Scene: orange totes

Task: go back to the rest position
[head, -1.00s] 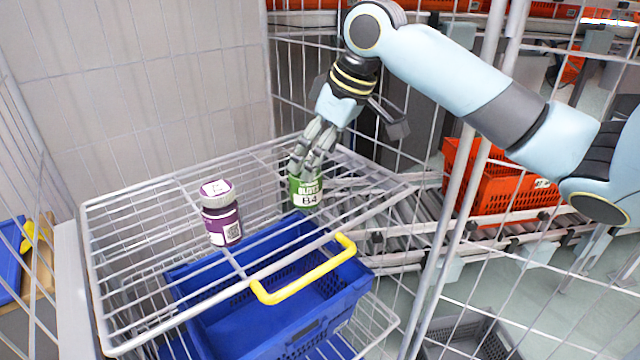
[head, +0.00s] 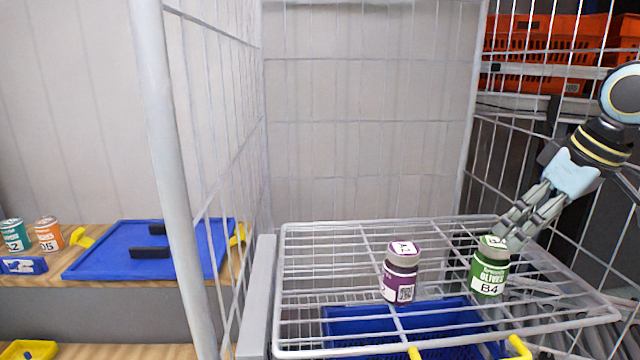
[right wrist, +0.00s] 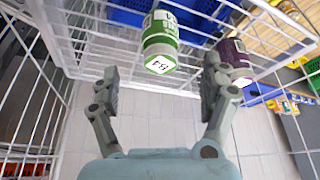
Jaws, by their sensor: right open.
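My right gripper (head: 508,238) comes in from the right in the head view, with its fingertips close behind the green jar. In the right wrist view the right gripper (right wrist: 160,85) has its two fingers spread wide, with nothing held. The green jar labelled B4 (head: 489,272) stands upright on the white wire shelf (head: 300,315); it also shows in the right wrist view (right wrist: 160,38), just beyond the gap between the fingers. A purple jar (head: 399,278) stands to its left on the same shelf. My left gripper is not in view.
A blue crate (head: 400,316) with yellow handles sits under the wire shelf. Wire mesh walls and a grey post (head: 172,150) surround the shelf. At left, a wooden counter holds a blue lid (head: 110,248) and small cans (head: 48,234). Orange totes (head: 545,40) stand behind the mesh.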

